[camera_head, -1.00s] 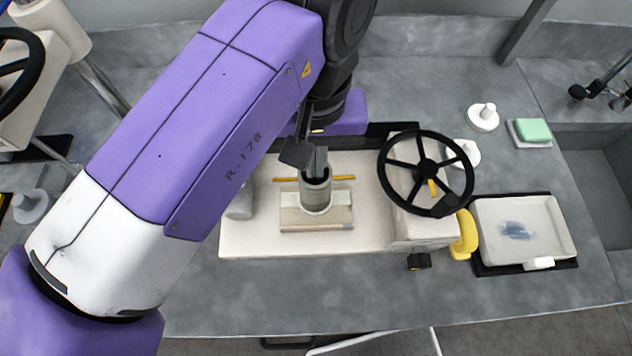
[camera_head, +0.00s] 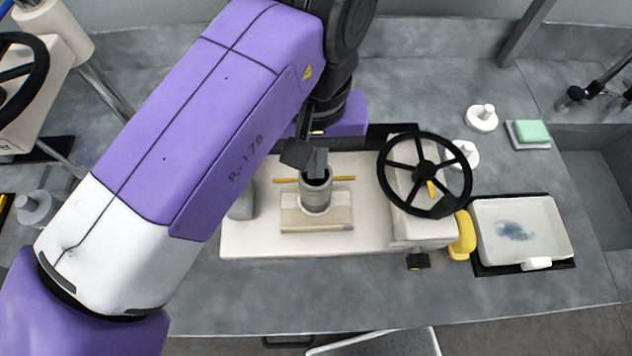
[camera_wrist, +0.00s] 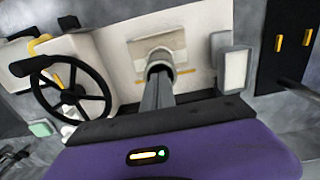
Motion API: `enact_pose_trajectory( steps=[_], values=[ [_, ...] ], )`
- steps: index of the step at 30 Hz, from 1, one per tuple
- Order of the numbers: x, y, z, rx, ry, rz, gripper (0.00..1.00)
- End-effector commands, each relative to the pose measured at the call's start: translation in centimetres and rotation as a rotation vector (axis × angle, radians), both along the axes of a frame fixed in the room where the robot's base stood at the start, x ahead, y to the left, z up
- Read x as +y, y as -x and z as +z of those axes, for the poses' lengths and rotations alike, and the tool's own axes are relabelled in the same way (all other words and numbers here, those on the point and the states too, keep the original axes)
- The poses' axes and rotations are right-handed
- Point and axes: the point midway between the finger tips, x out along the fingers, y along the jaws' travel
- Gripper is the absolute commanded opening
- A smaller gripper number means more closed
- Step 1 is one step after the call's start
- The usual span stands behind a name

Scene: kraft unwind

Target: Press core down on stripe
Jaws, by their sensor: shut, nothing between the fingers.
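An orange stripe (camera_head: 342,179) runs across the bed and shows on both sides of the core. My gripper (camera_head: 318,172) is shut, with its fingertips at the core's open top. I cannot tell whether the tips rest on the rim or reach inside. In the wrist view the shut fingers (camera_wrist: 157,92) point at the core (camera_wrist: 159,63), and the stripe (camera_wrist: 184,72) shows beside it. The core's base is partly hidden.
A black handwheel (camera_head: 425,173) stands right of the core, with a yellow handle (camera_head: 464,234) beside its housing. A stained white tray (camera_head: 553,244) lies further right. A green sponge (camera_head: 534,130) and white knobs sit at the back right. The bench front is clear.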

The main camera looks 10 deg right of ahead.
Motion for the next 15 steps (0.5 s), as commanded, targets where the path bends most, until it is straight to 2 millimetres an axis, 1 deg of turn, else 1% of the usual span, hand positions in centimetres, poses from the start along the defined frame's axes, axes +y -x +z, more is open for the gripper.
enact_pose_trajectory(
  steps=[1,15],
  values=[
    [0.0,0.0,0.8,-0.002,0.0,0.0,0.0],
    [0.0,-0.1,4.4,-0.005,0.0,0.0,0.0]
  ],
)
